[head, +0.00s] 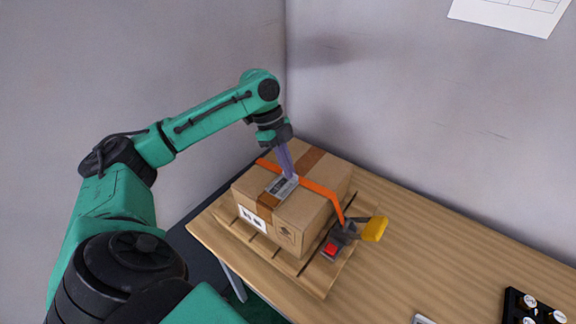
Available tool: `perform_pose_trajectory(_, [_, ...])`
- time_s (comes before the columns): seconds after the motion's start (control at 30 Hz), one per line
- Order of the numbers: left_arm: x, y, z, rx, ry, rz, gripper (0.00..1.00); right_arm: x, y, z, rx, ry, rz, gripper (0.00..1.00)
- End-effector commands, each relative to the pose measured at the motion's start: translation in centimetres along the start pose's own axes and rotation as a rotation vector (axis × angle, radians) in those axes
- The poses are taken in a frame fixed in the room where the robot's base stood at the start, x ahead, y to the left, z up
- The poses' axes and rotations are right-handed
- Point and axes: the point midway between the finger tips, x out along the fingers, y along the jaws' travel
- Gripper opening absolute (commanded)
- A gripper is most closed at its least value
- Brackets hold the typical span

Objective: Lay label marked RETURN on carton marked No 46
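A brown cardboard carton (318,209) sits on a slatted wooden pallet (258,238) on the table. A small grey label with dark print (281,187) shows at the carton's top, across its brown tape; its print is too small to read. No number can be read on the carton. My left gripper (290,175) points down over the carton top, with its purplish fingers reaching the label's far edge. I cannot tell whether the fingers are closed on the label or only touch it. My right gripper is not in view.
An orange strap (322,190) crosses the carton to a ratchet buckle with a yellow handle (374,229) at its right. A red-topped item (331,249) lies beside it. A black holder (529,309) stands at the lower right. The wooden table (425,252) is mostly clear between.

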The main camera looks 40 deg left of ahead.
Motion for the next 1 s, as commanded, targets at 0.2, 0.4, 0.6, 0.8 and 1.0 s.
perform_pose_trajectory(0.2, [0.2,0.0,0.1,0.000,0.001,0.000,0.00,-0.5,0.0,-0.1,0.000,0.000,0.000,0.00])
perform_pose_trajectory(0.4, [0.2,0.0,0.1,0.000,0.000,-0.001,0.13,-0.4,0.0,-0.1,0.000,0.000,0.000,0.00])
perform_pose_trajectory(0.6, [0.2,0.0,0.1,0.000,0.000,0.000,0.36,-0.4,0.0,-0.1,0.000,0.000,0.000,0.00])
perform_pose_trajectory(0.8, [0.1,0.0,0.1,0.000,0.000,-0.001,0.36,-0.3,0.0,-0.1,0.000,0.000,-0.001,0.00])
perform_pose_trajectory(1.0, [-2.2,-0.1,0.1,0.001,0.000,-0.005,0.36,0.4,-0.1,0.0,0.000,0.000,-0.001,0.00])
